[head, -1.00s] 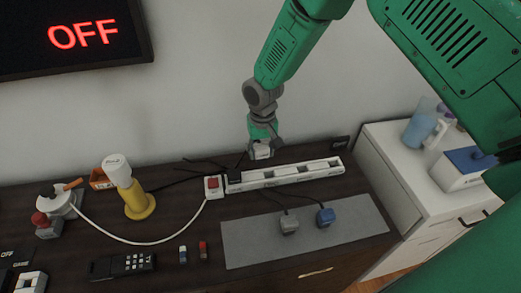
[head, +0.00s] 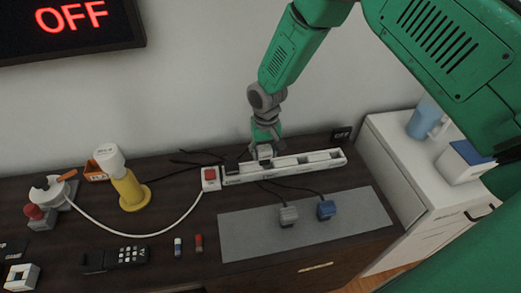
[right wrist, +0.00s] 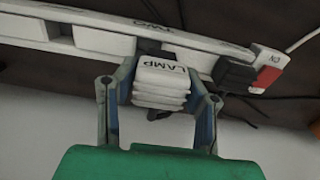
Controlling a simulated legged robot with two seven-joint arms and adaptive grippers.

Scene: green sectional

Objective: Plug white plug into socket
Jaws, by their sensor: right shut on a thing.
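My right gripper (head: 264,147) is shut on the white plug (head: 265,153). In the right wrist view the gripper (right wrist: 160,92) has one finger on each side of the plug (right wrist: 160,82), which reads "LAMP". The plug is at the back edge of the white power strip (head: 290,168), near its left half; the strip also shows in the right wrist view (right wrist: 100,42). I cannot tell whether its prongs are in a socket. A black plug (right wrist: 235,73) sits at the strip's switch end, beside the red switch (head: 210,174). My left gripper is not in view.
A grey plug (head: 288,215) and a blue plug (head: 326,209) lie on the grey mat (head: 250,237) in front of the strip. A yellow-based lamp (head: 130,188) stands left. A screen (head: 65,25) reads "OFF". A white cabinet (head: 400,170) is at right.

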